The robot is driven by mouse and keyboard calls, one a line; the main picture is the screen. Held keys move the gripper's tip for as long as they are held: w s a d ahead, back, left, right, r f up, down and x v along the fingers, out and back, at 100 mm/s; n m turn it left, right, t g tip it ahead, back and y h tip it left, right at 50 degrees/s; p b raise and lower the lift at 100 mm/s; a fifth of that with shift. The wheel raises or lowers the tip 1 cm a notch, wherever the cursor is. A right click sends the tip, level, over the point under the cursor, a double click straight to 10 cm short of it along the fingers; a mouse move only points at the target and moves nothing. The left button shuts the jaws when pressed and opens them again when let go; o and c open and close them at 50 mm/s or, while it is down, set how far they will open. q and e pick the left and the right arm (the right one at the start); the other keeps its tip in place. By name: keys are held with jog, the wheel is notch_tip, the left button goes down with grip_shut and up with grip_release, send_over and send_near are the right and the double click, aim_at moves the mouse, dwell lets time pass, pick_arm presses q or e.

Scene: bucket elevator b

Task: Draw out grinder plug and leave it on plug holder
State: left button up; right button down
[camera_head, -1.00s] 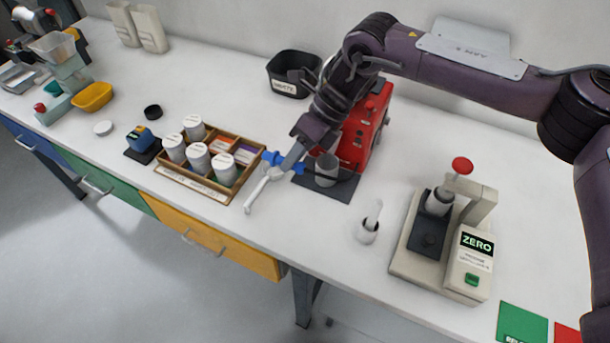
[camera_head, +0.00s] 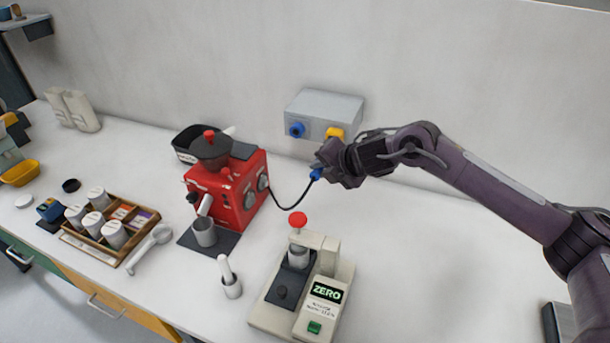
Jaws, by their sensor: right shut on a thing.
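A blue plug (camera_head: 315,174) on a black cable (camera_head: 288,208) is held in my right gripper (camera_head: 323,170). The gripper is shut on it, in the air in front of the wall and below a grey wall box (camera_head: 325,109). The cable runs from the red grinder (camera_head: 226,190), slack and curved. The box has a blue round socket (camera_head: 297,130) on its left and a yellow fitting (camera_head: 336,133) on its right, partly near my wrist. The plug is apart from the blue socket. I cannot tell which fitting is the plug holder. My left gripper is out of view.
A wooden tray (camera_head: 150,219) of white jars is at left. The bench right of the grinder is largely clear.

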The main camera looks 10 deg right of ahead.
jog(key=shift+w, duration=0.15)
jog(key=shift+a, duration=0.2)
jog(key=shift+w+d, duration=0.25)
jog(key=shift+d, duration=0.1)
jog(key=shift+w+d+b, duration=0.3)
jog(key=shift+w, duration=0.2)
jog(key=shift+w+d+b, duration=0.25)
jog(key=shift+w+d, duration=0.05)
jog(key=shift+w, duration=0.2)
jog(key=shift+w+d, duration=0.55)
jog(key=shift+w, duration=0.3)
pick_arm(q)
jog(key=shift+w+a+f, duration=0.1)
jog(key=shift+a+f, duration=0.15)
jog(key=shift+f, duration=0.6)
pick_arm(e)
jog(key=shift+w+d, duration=0.2)
jog(key=shift+w, duration=0.05)
pick_arm(q)
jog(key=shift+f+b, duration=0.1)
jog(key=shift+b, duration=0.25)
pick_arm(e)
jog(key=shift+w+d, duration=0.2)
jog(key=shift+w, duration=0.1)
jog(key=shift+w+d, duration=0.2)
jog(key=shift+w, duration=0.1)
